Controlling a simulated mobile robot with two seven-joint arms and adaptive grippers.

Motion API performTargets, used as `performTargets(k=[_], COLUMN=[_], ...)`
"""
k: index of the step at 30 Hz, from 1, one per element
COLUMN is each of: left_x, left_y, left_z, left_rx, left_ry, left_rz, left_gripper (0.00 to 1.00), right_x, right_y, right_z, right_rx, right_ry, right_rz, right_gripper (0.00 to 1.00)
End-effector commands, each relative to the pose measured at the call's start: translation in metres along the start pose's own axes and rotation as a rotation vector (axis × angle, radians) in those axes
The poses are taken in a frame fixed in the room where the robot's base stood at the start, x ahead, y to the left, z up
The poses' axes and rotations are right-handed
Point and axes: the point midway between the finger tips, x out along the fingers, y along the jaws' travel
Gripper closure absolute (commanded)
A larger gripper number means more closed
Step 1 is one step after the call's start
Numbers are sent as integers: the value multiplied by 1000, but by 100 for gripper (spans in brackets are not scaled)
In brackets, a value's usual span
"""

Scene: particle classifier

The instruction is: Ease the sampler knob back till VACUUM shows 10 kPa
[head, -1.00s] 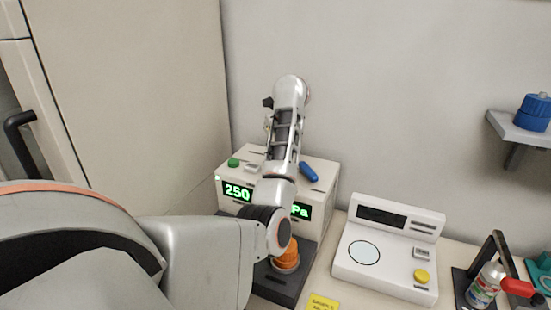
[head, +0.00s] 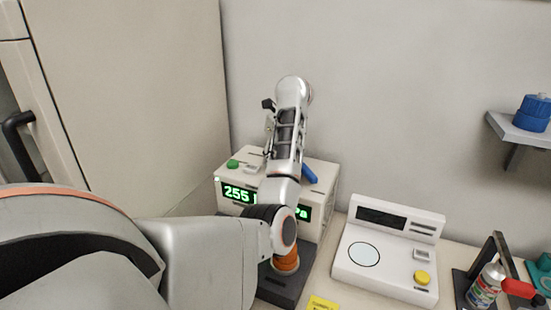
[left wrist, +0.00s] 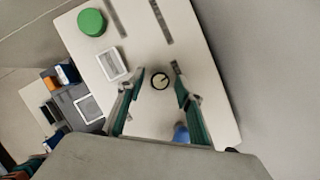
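A cream instrument box (head: 322,215) stands on the bench, with green-lit displays on its front. The left display (head: 238,193) reads 255; my arm covers the middle, and the right one ends in "Pa". The VACUUM label cannot be read. In the left wrist view, a small round dark knob (left wrist: 160,81) with a pale pointer sits on the box top. My left gripper (left wrist: 156,69) has its fingertips either side of this knob, with gaps visible on both sides. In the head view my arm hides the knob and fingers. My right gripper is in neither view.
An orange part (head: 287,262) stands in front of the box. A white device (head: 390,262) and a bottle (head: 485,285) stand to the right.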

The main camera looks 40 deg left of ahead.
Motion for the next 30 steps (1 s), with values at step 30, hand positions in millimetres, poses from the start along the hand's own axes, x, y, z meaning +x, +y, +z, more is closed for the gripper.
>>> performTargets(k=[30], left_x=[-93], left_y=[0], left_z=[38], left_rx=[1], left_ry=[1], left_rz=[0], left_gripper=[64], right_x=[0], right_y=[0], right_z=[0], right_rx=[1], right_ry=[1], right_rz=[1], right_gripper=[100])
